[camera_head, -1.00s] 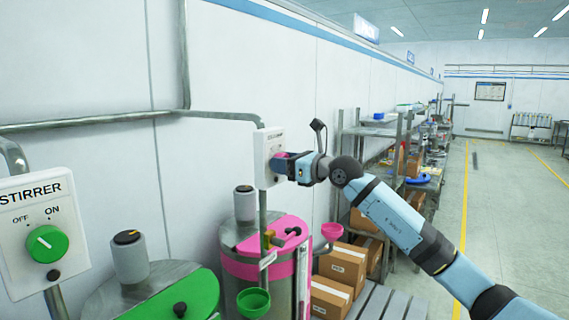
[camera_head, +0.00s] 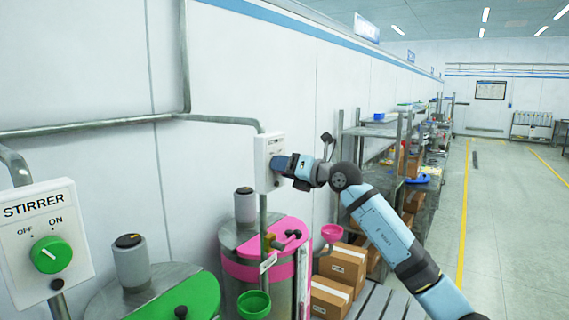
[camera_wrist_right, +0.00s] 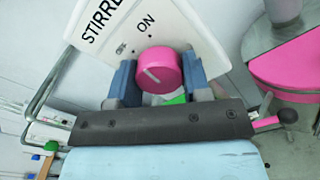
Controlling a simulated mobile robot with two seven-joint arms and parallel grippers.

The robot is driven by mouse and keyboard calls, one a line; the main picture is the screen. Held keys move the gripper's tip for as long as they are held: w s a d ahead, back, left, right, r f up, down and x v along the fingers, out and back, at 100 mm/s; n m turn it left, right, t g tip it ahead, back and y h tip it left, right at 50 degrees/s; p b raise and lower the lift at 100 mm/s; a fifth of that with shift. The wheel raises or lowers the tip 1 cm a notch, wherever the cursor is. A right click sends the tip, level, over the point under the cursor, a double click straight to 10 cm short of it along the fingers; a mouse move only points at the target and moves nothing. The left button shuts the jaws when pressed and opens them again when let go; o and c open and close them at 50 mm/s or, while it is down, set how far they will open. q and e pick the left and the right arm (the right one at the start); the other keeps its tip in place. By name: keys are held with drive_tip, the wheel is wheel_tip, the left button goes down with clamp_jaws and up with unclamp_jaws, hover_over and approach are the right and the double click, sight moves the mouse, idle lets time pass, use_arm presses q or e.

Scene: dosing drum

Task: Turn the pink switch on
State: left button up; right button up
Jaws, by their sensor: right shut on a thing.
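The pink switch (camera_wrist_right: 158,70) is a round knob with a white line, on a white box (camera_wrist_right: 205,35) lettered "STIRRER" and "ON". In the right wrist view its line slants toward the upper left; the "OFF" lettering is hard to read there. My right gripper (camera_wrist_right: 158,82) is shut on the knob, one blue finger on each side of it. In the head view the right gripper (camera_head: 279,164) covers the knob on the front of the white box (camera_head: 263,150). My left gripper is not in view.
A green switch (camera_head: 51,254) on another STIRRER box stands at the left. Below are a green-lidded drum (camera_head: 190,296) and a pink-lidded drum (camera_head: 285,238). Cardboard boxes (camera_head: 345,262) and shelving are to the right. The aisle floor (camera_head: 510,220) is clear.

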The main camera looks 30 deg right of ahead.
drive_tip(key=shift+r+m+p, duration=0.2)
drive_tip(key=shift+m+p, duration=0.45)
drive_tip(key=shift+m, duration=0.25)
drive_tip(key=shift+m+p, duration=0.85)
drive_tip(key=shift+m, duration=0.05)
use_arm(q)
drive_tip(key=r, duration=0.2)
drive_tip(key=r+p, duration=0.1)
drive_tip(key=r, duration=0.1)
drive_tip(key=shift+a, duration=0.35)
use_arm(e)
drive_tip(key=shift+f+m, duration=0.1)
drive_tip(key=shift+m, duration=0.4)
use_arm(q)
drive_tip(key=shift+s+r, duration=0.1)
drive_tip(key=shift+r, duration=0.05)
use_arm(e)
drive_tip(key=o, duration=0.9)
drive_tip(key=shift+o, duration=0.2)
drive_tip(key=shift+s+f, duration=0.1)
drive_tip(key=shift+s, duration=0.05)
